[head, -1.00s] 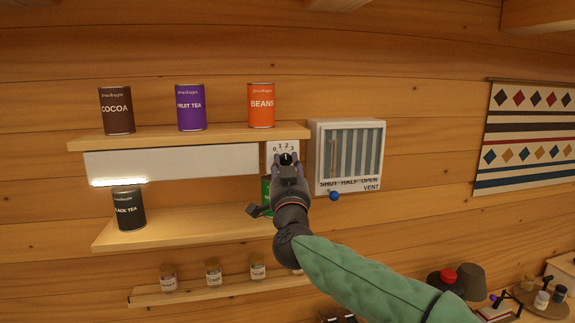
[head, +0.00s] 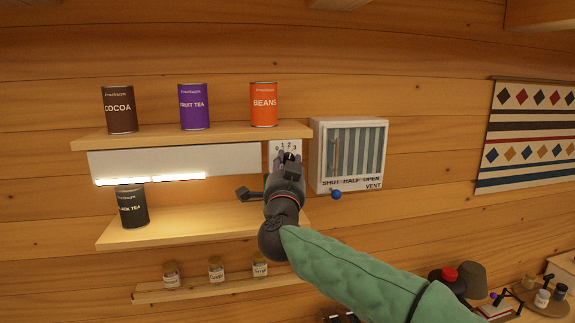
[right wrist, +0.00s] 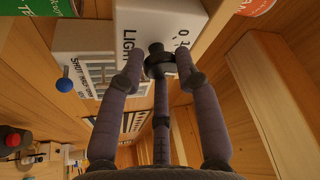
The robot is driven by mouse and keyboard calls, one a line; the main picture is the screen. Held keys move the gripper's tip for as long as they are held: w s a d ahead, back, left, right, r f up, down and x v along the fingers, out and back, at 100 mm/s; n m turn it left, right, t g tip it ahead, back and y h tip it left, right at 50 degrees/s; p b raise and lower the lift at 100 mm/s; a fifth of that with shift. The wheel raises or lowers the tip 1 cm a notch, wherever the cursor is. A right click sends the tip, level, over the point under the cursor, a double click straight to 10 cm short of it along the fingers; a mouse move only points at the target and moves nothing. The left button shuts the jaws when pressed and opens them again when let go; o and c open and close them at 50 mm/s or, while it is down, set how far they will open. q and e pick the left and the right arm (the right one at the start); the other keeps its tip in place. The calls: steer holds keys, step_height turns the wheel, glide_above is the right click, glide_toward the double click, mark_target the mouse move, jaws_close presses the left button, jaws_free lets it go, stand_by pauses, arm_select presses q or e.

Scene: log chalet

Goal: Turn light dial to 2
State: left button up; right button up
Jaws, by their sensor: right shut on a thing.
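The light dial is a dark round knob (right wrist: 157,60) on a white plate (head: 277,148) marked 0 to 3, fixed at the right end of the shelves. My right gripper (head: 288,161) is shut on the knob, with its fingers on either side of it in the right wrist view (right wrist: 160,70). The knob is mostly hidden by the gripper in the head view, and I cannot tell exactly which number it points to. A light strip (head: 150,180) under the upper shelf is lit in two sections at its left. My left gripper is not in view.
A white vent box (head: 350,155) with a blue-knobbed lever (head: 336,195) is just right of the dial. Cocoa (head: 119,110), fruit tea (head: 194,107) and beans (head: 264,104) tins stand on the upper shelf. A black tea tin (head: 132,207) stands below.

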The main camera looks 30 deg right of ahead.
steer(key=shift+s+d+r, duration=0.25)
steer(key=shift+r, duration=0.3)
steer(key=o, duration=1.1)
steer(key=shift+f, duration=0.15)
steer(key=shift+a+f, duration=0.1)
steer(key=shift+f, duration=0.1)
steer(key=v, duration=1.2)
steer(key=shift+w, duration=0.15)
